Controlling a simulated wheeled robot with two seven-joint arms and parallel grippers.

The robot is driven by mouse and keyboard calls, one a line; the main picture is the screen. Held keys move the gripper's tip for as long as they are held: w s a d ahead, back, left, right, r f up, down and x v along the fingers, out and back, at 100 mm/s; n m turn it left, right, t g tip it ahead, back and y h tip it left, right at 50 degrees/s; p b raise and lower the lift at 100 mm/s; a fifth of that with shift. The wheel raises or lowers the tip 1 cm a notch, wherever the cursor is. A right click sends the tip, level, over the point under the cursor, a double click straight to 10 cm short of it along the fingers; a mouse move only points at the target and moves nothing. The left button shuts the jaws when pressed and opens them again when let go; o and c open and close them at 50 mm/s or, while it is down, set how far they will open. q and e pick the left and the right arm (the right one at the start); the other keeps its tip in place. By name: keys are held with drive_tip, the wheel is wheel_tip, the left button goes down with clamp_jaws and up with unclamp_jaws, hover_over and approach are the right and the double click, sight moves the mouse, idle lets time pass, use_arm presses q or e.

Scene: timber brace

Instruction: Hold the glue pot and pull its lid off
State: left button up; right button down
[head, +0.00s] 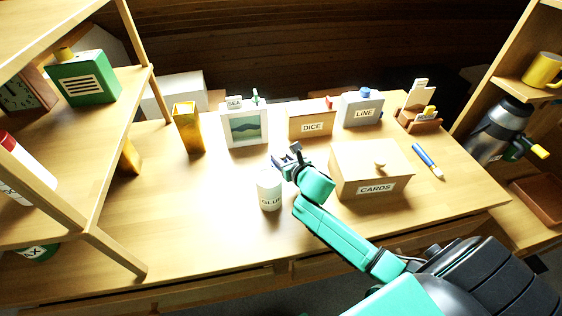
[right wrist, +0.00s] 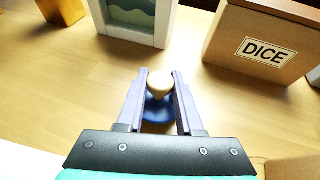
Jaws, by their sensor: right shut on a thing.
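The white glue pot (head: 268,192) stands upright on the table, its label facing the front. My right gripper (head: 285,160) is just above and to the right of the pot's top. In the right wrist view the right gripper (right wrist: 159,90) is shut on the pale round knob of a blue lid (right wrist: 158,110), with a finger on each side. Wood shows around the lid, and the lid appears apart from the pot. Whether any part of the lid still touches the pot cannot be told. My left gripper is not in view.
A CARDS box (head: 350,182) stands right of the pot. Behind are a framed picture (head: 244,126), a DICE box (head: 311,120) and a LINE box (head: 361,110). A blue marker (head: 427,161) lies at the right. The table left of the pot is clear up to the shelf.

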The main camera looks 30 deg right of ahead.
drive_tip(key=shift+f, duration=0.7)
drive_tip(key=shift+w, duration=0.15)
drive_tip(key=shift+f, duration=0.15)
drive_tip(key=c, duration=0.6)
unclamp_jaws()
drive_tip(key=shift+o, duration=0.2)
